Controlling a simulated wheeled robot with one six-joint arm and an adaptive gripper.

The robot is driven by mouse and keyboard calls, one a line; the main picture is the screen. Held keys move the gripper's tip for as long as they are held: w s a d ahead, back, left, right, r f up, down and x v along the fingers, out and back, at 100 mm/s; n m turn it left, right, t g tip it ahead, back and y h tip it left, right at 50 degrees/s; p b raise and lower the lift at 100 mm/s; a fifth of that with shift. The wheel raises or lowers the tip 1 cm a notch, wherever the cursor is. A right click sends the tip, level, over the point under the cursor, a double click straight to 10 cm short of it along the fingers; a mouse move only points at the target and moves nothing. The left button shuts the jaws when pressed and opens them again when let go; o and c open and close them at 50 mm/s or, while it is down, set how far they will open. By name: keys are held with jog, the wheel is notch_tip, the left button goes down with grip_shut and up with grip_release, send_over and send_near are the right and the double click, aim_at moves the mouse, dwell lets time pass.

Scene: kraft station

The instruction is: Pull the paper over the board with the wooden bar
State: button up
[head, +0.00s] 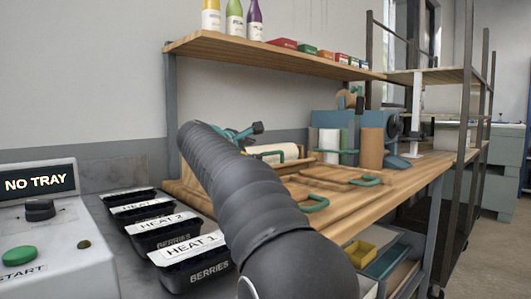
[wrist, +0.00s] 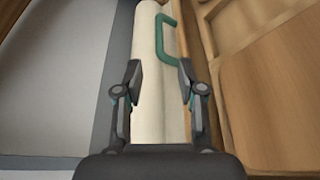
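The pale paper roll (wrist: 147,45) runs lengthwise beneath my gripper (wrist: 160,72) in the wrist view. The fingers are apart, one toward each side of the roll; I cannot tell whether they touch it. A green handle (wrist: 165,38) lies just beyond the fingertips, along a narrow wooden strip (wrist: 192,30) that may be the bar. A brown board (wrist: 277,90) is to the right. In the head view, the roll (head: 272,151) is partly hidden by my arm, and my gripper (head: 242,132) shows only partly behind it. Boards with green handles lie on the bench (head: 400,185).
A shelf (head: 270,50) with bottles and small boxes hangs above the bench. Upright rolls (head: 371,148) and a blue machine (head: 393,135) stand at the back right. Black berry trays (head: 190,262) and a panel reading NO TRAY (head: 40,205) are at left.

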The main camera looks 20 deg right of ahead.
aim_at(271, 153)
jog(key=p+x, duration=0.2)
jog(key=x, duration=1.1)
jog(key=shift+w+d, duration=0.2)
jog(key=shift+d, duration=0.1)
grip_shut()
